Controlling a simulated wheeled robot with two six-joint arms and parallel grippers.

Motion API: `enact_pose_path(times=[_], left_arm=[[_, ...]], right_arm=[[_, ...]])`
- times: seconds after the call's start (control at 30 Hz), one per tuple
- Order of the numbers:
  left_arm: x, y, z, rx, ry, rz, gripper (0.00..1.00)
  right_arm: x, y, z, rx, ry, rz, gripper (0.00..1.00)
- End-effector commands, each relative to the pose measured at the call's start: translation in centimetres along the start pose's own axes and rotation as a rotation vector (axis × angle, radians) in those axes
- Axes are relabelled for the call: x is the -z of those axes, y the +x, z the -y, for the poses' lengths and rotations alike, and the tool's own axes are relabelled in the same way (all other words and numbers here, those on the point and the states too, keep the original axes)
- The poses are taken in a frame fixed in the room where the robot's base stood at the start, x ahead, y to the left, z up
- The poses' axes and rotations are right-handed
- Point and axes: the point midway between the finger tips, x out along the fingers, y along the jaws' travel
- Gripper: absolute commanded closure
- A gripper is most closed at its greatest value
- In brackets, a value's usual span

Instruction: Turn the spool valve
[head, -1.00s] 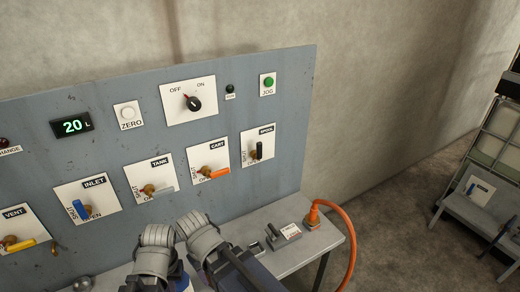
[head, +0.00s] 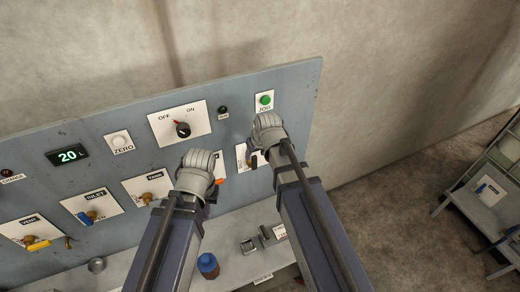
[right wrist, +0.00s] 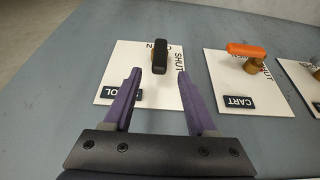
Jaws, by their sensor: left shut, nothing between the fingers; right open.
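The spool valve has a black lever (right wrist: 160,57) on a white plate (right wrist: 110,84) in the right wrist view, its label partly hidden. The plate's SHUT and OPEN words are partly covered by the lever. My right gripper (right wrist: 159,74) is open, its purple fingertips on either side of the lever's near end; I cannot tell whether they touch it. In the head view the valve's lever (head: 254,160) shows partly beside my right gripper (head: 268,132), whose fingers are hidden. My left gripper (head: 200,172) is shut and empty, in front of the cart valve, which it mostly hides.
The orange cart lever (right wrist: 246,49) is beside the spool plate. The green JOG button (head: 265,100) and OFF/ON knob (head: 183,130) sit above. Tank (head: 148,197), inlet (head: 91,215) and vent (head: 36,243) valves line the panel. A blue-brown bottle (head: 208,265) stands on the shelf below.

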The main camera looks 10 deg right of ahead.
Motion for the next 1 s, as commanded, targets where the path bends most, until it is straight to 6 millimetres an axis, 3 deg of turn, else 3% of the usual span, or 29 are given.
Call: enact_pose_path(times=[0.37,0.8,1.0], left_arm=[[0.1,1.2,-0.1,0.001,0.005,0.000,1.00],[0.5,6.3,-0.5,0.002,0.020,-0.002,1.00],[0.5,7.3,-0.6,0.002,0.019,-0.003,1.00]], right_arm=[[-0.1,1.3,0.0,0.000,0.001,0.000,0.43],[-0.2,6.8,0.0,0.000,0.001,0.001,0.43],[-0.1,7.9,0.0,0.000,0.001,0.001,0.43]])
